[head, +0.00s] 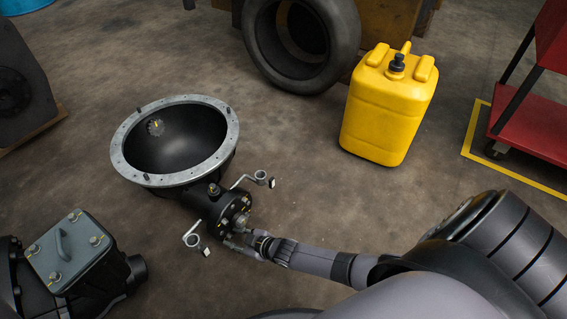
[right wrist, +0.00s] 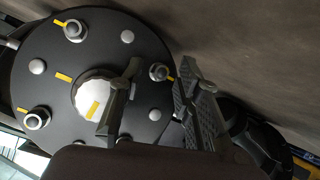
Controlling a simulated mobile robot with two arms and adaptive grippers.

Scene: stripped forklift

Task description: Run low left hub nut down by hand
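The dark round hub (head: 232,207) is on the end of the housing below the grey-rimmed bowl (head: 165,178). My right gripper (head: 242,238) is close to the hub's lower edge. In the right wrist view the hub face (right wrist: 60,95) fills the left, with a silver centre cap (right wrist: 92,90) and several studs, some with nuts and yellow marks. My right gripper (right wrist: 160,75) is open there, its fingers apart. One nut (right wrist: 159,72) shows between the fingertips, nearer the right finger; contact cannot be told. Which nut is the low left one is unclear. My left gripper is not in view.
Two small ringed brackets (head: 262,178) (head: 193,240) stick out beside the hub. A yellow canister (head: 388,108) stands behind, near a tyre (head: 300,40). A dark lidded casing (head: 75,255) is at lower left. A red cart (head: 530,125) is at right. Floor between is clear.

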